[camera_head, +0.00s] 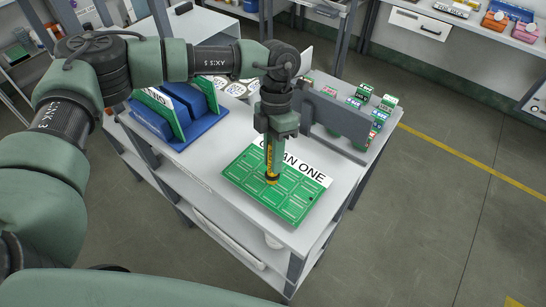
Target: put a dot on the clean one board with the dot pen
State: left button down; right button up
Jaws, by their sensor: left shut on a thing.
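The green board (262,196) lies flat on the white table, with a white label strip along its far edge that reads in part "AN ONE". My left gripper (273,148) comes down from above and is shut on the dot pen (270,162), a yellow and dark pen held upright. The pen's lower end is over the middle of the board; I cannot tell whether it touches. The gripper and pen hide part of the label and board. My right gripper is not in view.
A blue rack (203,122) with upright green boards stands on the table left of the board. A grey upright panel (338,115) stands behind it on the right, with several small green boxes (362,92) beyond. The white table top (237,151) is bare around the board.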

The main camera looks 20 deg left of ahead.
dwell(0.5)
pick_arm(q)
jog(key=shift+r+p, duration=1.9)
jog(key=shift+r, duration=1.6)
jog(key=shift+f, duration=0.15)
